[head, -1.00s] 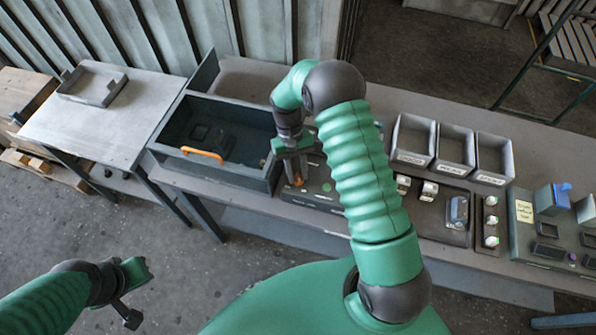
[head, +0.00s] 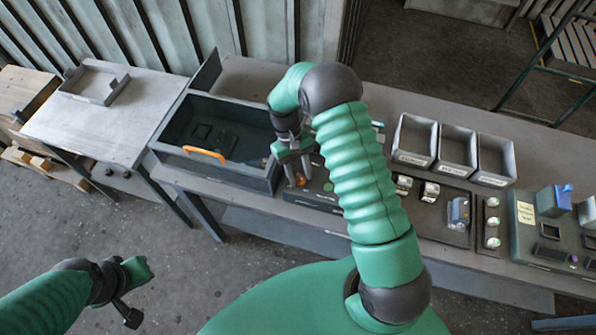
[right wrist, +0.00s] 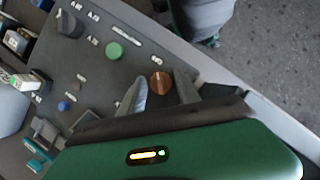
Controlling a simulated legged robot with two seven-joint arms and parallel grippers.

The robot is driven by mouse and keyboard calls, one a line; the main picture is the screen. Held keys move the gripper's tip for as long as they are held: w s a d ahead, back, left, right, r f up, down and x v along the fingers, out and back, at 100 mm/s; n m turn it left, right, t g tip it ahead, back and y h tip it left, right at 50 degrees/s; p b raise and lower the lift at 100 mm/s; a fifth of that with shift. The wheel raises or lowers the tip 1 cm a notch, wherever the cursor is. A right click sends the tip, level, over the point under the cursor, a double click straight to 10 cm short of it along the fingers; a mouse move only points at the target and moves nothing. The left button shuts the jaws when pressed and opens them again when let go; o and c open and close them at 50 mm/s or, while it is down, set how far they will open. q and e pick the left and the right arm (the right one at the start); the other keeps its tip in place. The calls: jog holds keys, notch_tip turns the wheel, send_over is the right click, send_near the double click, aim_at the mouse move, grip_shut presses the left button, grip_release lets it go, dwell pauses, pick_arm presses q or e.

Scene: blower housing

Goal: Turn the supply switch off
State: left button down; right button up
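A dark control panel (right wrist: 85,75) lies under my right gripper (right wrist: 160,92). In the right wrist view it carries a black rotary knob (right wrist: 70,23), a green round button (right wrist: 114,50) and a copper-orange round knob (right wrist: 161,82). Their labels are too blurred to read, so I cannot tell which one is the supply switch. My right gripper, also in the head view (head: 297,176), is open, its fingers apart on either side of the orange knob; contact cannot be told. My left gripper (head: 138,292) is open and empty over the floor at lower left.
An open dark bin with an orange handle (head: 204,155) stands left of the panel. Three grey bins (head: 455,165) and a box with a blue lever (head: 556,200) are at right. My right arm hides part of the bench. A grey table (head: 110,125) stands at far left.

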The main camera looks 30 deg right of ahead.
jog(key=shift+o, duration=0.8)
jog(key=shift+r, duration=0.1)
jog(key=shift+w+r, duration=0.1)
jog(key=shift+w, duration=0.15)
jog(key=b+v, duration=0.3)
jog(key=v, duration=1.3)
jog(key=shift+r, duration=0.3)
jog(key=shift+s+f, duration=0.1)
jog(key=s+a+f+t+b, duration=0.2)
jog(key=s+a+f+t, duration=0.1)
jog(key=s, duration=0.5)
jog(key=s+a+f+t+b, duration=0.2)
jog(key=s+a+f+t, duration=0.2)
jog(key=s, duration=0.4)
notch_tip(320, 180, down, 3)
jog(key=shift+a+r+n, duration=0.2)
jog(key=shift+a+n, duration=0.2)
jog(key=shift+a, duration=0.05)
